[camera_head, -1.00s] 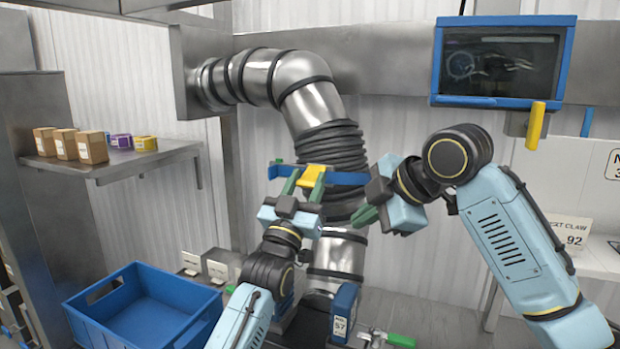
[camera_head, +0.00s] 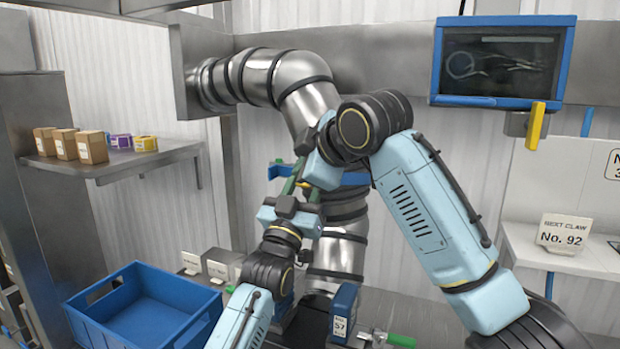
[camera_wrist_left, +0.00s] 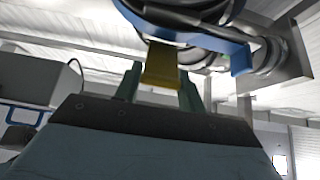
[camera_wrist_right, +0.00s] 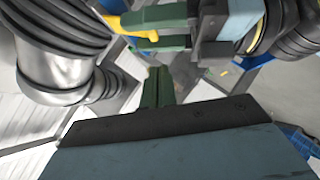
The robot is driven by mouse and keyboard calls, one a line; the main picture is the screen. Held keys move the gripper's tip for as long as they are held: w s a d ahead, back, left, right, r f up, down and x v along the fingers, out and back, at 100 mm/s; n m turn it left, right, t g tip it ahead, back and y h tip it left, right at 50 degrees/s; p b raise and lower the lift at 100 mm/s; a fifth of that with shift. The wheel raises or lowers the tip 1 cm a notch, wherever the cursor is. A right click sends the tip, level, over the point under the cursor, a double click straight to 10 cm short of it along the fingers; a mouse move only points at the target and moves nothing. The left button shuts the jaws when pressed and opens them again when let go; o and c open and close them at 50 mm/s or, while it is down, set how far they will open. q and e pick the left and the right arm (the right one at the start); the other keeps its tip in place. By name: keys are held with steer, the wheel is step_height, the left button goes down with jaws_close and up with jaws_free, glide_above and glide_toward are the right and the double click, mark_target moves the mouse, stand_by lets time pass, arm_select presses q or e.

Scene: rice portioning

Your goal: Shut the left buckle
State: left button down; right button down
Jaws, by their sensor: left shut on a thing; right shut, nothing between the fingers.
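The left buckle is a yellow lever (camera_wrist_left: 160,66) on the blue clamp band (camera_wrist_left: 215,45) around the black ribbed pipe. My left gripper (camera_wrist_left: 161,88) is shut on this lever, with a green finger on each side in the left wrist view. My right gripper (camera_wrist_right: 157,88) is shut and empty, just in front of the pipe. In the right wrist view the yellow lever (camera_wrist_right: 130,20) shows beside the left gripper's green fingers, apart from my right fingers.
The metal pipe (camera_head: 335,258) stands behind both grippers, which are close together. A blue crate (camera_head: 140,318) is at lower left. A shelf (camera_head: 115,165) with small boxes is at left. A screen (camera_head: 502,62) hangs at upper right.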

arm_select(q)
steer(key=shift+r, duration=0.1)
arm_select(e)
steer(key=shift+w+d+f, duration=0.25)
steer(key=shift+w+f, duration=0.45)
steer(key=shift+f, duration=0.05)
steer(key=shift+w+d+f, duration=0.2)
steer(key=shift+w+f, duration=0.5)
steer(key=shift+f, duration=0.1)
arm_select(q)
steer(key=shift+s+d, duration=0.1)
steer(key=shift+s, duration=0.05)
arm_select(e)
steer(key=shift+w+d+f+t, duration=0.25)
steer(key=shift+f+t, duration=0.05)
steer(key=shift+f, duration=0.3)
arm_select(q)
steer(key=c, duration=1.3)
jaws_free()
steer(key=shift+r, duration=0.1)
steer(key=o, duration=0.5)
steer(key=shift+c, duration=0.2)
arm_select(e)
steer(key=shift+w+a, duration=0.1)
steer(key=shift+r, duration=0.1)
